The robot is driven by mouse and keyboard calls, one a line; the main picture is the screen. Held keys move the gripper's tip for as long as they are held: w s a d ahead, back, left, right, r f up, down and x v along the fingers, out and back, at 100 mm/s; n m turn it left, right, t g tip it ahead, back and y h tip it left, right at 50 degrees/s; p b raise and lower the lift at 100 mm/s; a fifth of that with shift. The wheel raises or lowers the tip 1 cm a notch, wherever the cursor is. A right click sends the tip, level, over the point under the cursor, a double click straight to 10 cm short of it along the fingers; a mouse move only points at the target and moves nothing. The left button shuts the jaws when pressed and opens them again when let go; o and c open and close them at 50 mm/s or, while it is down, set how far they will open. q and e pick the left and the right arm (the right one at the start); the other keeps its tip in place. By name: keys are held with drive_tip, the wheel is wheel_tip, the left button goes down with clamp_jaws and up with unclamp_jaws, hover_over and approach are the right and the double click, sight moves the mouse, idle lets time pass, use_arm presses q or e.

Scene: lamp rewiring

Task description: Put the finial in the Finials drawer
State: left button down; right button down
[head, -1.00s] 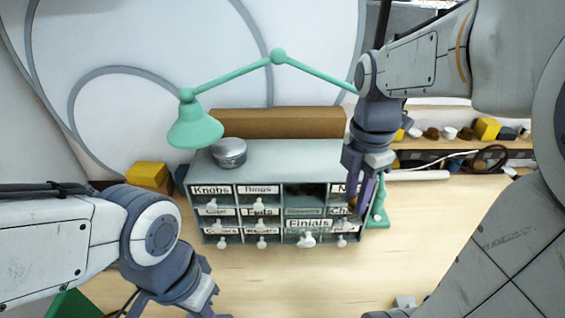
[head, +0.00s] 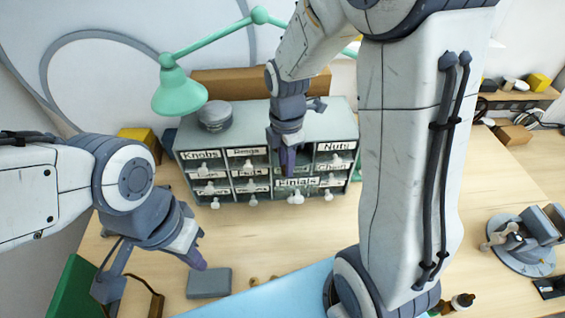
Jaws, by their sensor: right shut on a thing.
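The small-drawer cabinet (head: 345,122) stands at the back of the table, its drawers labelled and fitted with pale knobs. The Finials drawer (head: 297,183) is in the third column, low down, and its label looks larger and further forward than its neighbours, as if pulled out. My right gripper (head: 287,168) points down in front of the cabinet, just above the Finials drawer. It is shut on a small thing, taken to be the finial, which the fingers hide. My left gripper (head: 152,277) is open and empty at the front left, well away from the cabinet.
A green lamp (head: 180,92) arches behind the cabinet, and a round tin (head: 215,114) sits on its top. A grey block (head: 209,283) and a blue mat (head: 270,297) lie in front. A round fixture (head: 522,245) stands at right. Bare table lies before the drawers.

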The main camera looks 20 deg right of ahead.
drive_tip(key=shift+f, duration=0.7)
drive_tip(key=shift+f, duration=0.25)
drive_tip(key=c, duration=0.7)
unclamp_jaws()
drive_tip(key=shift+r, duration=0.1)
